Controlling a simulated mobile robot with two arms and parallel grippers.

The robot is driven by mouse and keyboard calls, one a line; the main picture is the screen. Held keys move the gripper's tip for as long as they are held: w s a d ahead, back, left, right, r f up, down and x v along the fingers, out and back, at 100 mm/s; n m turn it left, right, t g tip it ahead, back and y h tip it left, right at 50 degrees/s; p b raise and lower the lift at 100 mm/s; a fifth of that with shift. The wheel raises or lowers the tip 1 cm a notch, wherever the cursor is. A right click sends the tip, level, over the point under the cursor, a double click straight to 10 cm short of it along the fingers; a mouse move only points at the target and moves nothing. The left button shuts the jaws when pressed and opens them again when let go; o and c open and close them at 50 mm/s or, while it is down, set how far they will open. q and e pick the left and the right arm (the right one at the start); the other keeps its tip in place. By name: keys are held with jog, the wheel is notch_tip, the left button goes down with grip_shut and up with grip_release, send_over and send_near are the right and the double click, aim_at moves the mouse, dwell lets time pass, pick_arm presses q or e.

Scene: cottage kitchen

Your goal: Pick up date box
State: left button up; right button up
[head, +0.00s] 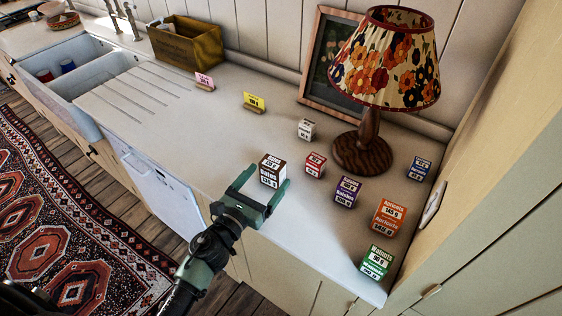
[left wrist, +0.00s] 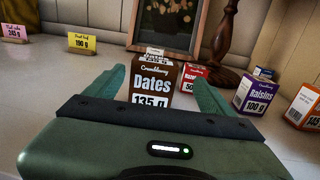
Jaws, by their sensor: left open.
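The date box (head: 271,170) is a small brown and white carton on the white counter near its front edge. In the left wrist view the date box (left wrist: 154,84) reads "Dates 135 g" and stands upright between my fingertips, its lower part hidden behind the gripper body. My left gripper (head: 262,185) is open, with one finger on each side of the box. It also shows in the left wrist view (left wrist: 160,88). I cannot tell whether either finger touches the box. My right gripper is not in view.
A red box (head: 315,165) stands close on the right, with a white box (head: 306,129) behind. Purple (head: 346,191), orange (head: 388,216), green (head: 376,262) and blue (head: 419,168) boxes stand farther right. A lamp (head: 369,145) stands behind. The counter left is mostly clear.

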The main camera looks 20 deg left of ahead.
aim_at(270, 171)
pick_arm(q)
jog(key=shift+w, duration=0.15)
jog(key=shift+w+d+r, duration=0.1)
jog(key=shift+w, duration=0.15)
jog(key=x, duration=0.1)
jog(key=p+x, duration=0.1)
jog(key=shift+w+r, duration=0.25)
jog(key=shift+w, duration=0.1)
jog(key=x, duration=0.1)
jog(key=p+x, duration=0.1)
jog(key=x, duration=0.1)
jog(key=shift+w+a+r+p, duration=0.15)
jog(key=shift+w+a+p, duration=0.1)
jog(key=shift+w+p, duration=0.15)
jog(key=shift+w+d, duration=0.15)
jog(key=shift+w, duration=0.3)
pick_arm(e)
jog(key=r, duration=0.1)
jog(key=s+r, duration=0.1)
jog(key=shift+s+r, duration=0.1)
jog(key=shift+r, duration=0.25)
pick_arm(q)
jog(key=shift+s, duration=0.1)
jog(key=c, duration=1.6)
